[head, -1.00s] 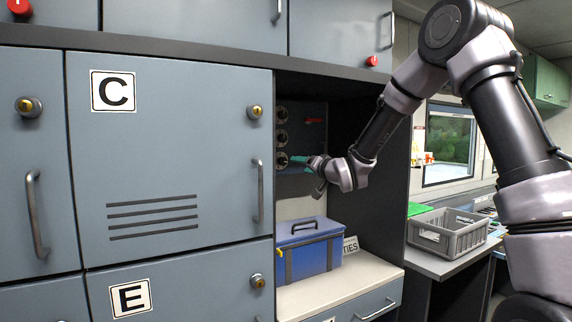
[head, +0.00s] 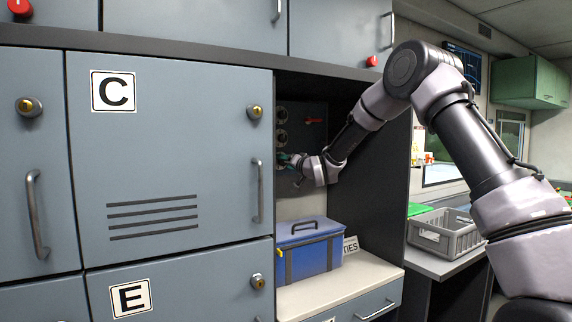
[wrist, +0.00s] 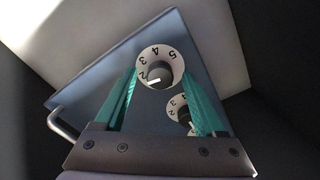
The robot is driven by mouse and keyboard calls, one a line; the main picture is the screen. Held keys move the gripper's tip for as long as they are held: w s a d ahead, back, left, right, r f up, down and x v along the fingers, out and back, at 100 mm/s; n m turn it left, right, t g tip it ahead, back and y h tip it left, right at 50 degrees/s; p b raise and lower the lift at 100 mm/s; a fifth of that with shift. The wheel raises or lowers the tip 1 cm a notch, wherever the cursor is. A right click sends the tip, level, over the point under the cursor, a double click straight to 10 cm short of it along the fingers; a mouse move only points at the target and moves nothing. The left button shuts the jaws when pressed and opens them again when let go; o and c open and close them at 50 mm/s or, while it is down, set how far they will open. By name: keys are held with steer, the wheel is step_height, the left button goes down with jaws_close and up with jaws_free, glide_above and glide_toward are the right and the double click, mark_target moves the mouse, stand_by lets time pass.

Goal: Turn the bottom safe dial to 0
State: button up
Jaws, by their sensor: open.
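The safe (head: 318,140) is a dark panel in the alcove, with a column of round white dials with black knobs. The top dial (head: 282,114) and middle dial (head: 281,136) show in the head view. My gripper (head: 284,160) is at the bottom dial and hides most of it. In the wrist view, my open gripper (wrist: 160,74) has its teal fingers either side of a dial (wrist: 161,67), which appears to be the bottom one. Its white pointer aims left and slightly down, near the 2. The 0 is not visible. Another dial (wrist: 182,108) is partly hidden by the right finger.
A red lever (head: 314,120) is on the safe's upper right. A metal handle (wrist: 62,124) shows at the safe's edge. Below are a blue toolbox (head: 308,252) and a counter (head: 345,284). Cabinet door C (head: 165,150) flanks the alcove on the left.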

jaws_close()
steer(key=n, duration=0.4)
steer(key=shift+n, duration=0.3)
steer(key=n, duration=1)
steer(key=shift+n, duration=0.4)
steer(key=n, duration=0.4)
steer(key=shift+d+f, duration=0.1)
steer(key=shift+n, duration=0.3)
